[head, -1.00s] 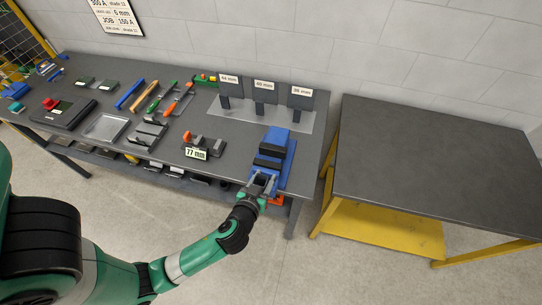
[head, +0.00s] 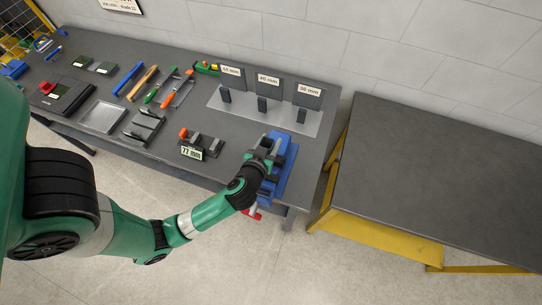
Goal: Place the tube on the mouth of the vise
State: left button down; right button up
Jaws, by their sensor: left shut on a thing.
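The blue vise (head: 286,163) stands at the right end of the dark workbench, with a handle (head: 252,214) showing at its front edge. My left gripper (head: 266,146) is over the left side and jaw area of the vise. It is shut on the tube, which is mostly hidden by the fingers and wrist. The mouth of the vise is covered by my gripper, so I cannot tell whether the tube touches the jaws. My right gripper is not in view.
A clear plate with upright holders labelled in mm (head: 262,105) stands behind the vise. A block with a 77 mm label (head: 202,145) is to its left. Tools and a metal tray (head: 102,117) lie further left. A second table (head: 440,180) on the right is bare.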

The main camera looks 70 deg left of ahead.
pick_arm(q)
notch_tip(320, 180, down, 3)
jog(key=b, duration=0.3)
jog(key=shift+d+f, duration=0.1)
jog(key=shift+f, duration=0.05)
jog(key=shift+s+f, duration=0.1)
jog(key=shift+f, duration=2.15)
jog(key=shift+f+b, duration=0.2)
jog(key=shift+b, duration=0.25)
jog(key=shift+c, duration=1.6)
grip_release()
